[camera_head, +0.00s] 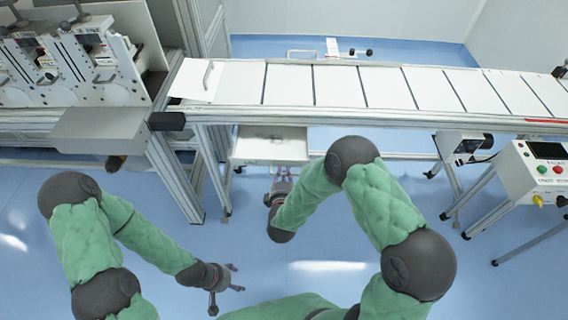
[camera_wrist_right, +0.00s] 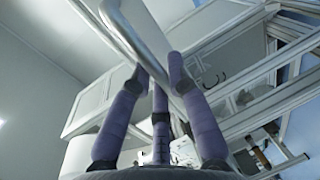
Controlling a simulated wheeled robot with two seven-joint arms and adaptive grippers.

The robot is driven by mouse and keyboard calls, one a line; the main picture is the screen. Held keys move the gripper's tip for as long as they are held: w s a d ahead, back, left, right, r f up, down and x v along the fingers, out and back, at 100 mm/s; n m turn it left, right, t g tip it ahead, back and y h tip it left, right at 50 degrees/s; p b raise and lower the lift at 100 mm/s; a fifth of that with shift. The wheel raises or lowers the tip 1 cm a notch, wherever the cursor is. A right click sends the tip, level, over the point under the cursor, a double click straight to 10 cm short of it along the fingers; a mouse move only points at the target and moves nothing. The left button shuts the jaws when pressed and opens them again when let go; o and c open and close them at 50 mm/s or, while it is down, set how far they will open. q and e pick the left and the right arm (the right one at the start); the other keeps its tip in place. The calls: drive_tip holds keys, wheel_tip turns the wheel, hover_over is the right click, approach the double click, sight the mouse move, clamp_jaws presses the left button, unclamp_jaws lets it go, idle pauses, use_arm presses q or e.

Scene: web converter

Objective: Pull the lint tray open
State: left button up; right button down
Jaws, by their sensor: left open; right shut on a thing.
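The lint tray (camera_head: 270,146) is a pale drawer-like box under the conveyor, left of the middle in the head view. Its front also shows in the right wrist view (camera_wrist_right: 95,105). My right gripper (camera_head: 283,172) is at the tray's front edge. In the right wrist view its fingers (camera_wrist_right: 160,75) are closed around a light metal handle bar (camera_wrist_right: 135,35). The handle is mostly hidden by the gripper in the head view. My left gripper (camera_head: 234,279) is open and empty, low over the floor at the lower left, well apart from the tray.
A long white conveyor (camera_head: 340,86) runs above the tray, on metal legs (camera_head: 180,175). A control box (camera_head: 540,170) with buttons stands at the right. Machine units (camera_head: 70,60) stand at the upper left. The blue floor in front of the tray is clear apart from my arms.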

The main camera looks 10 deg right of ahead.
drive_tip(key=shift+f+p+v, duration=0.2)
drive_tip(key=shift+v, duration=0.8)
drive_tip(key=shift+f+p+v, duration=0.15)
drive_tip(key=shift+f+v, duration=0.05)
drive_tip(key=shift+v, duration=0.8)
drive_tip(key=c, duration=1.2)
unclamp_jaws()
drive_tip(key=shift+o, duration=0.2)
drive_tip(key=v, duration=1.2)
drive_tip(key=shift+f, duration=0.15)
